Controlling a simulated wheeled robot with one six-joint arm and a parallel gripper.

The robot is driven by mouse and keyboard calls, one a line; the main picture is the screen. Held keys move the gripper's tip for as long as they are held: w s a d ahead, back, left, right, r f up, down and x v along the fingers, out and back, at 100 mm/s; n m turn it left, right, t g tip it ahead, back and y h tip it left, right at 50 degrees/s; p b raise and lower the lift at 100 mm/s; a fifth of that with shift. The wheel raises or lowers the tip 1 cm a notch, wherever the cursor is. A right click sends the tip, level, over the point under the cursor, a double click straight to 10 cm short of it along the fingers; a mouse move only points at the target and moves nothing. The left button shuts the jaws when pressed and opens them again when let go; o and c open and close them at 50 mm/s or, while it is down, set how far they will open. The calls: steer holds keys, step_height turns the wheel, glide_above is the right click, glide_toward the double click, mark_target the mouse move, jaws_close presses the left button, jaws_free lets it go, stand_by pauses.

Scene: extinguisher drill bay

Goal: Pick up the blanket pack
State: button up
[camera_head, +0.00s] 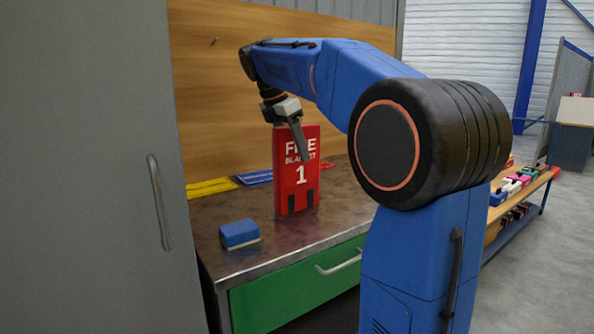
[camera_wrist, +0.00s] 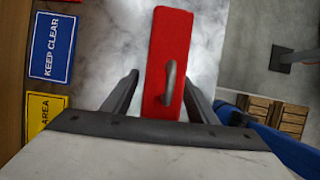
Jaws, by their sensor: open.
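The blanket pack (camera_head: 296,183) is a red upright pack marked "FIRE BLANKET 1", standing on the metal bench top. Two dark straps hang at its lower front. In the wrist view its red top (camera_wrist: 170,50) shows a grey loop handle (camera_wrist: 171,84). My gripper (camera_head: 298,140) is above and at the pack's upper part, pointing down, with one finger in front of its face. In the wrist view the open fingers (camera_wrist: 162,95) stand on either side of the pack, with a visible gap on the left. The pack's far side is hidden in the head view.
A blue block (camera_head: 240,234) lies near the bench's front left. Yellow (camera_head: 211,187) and blue (camera_head: 255,177) signs lie at the back of the bench (camera_head: 262,254). A grey cabinet (camera_head: 100,170) stands close on the left. A low shelf with several items (camera_head: 515,190) is at right.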

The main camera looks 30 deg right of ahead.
steer(key=shift+c, duration=0.3)
jaws_close()
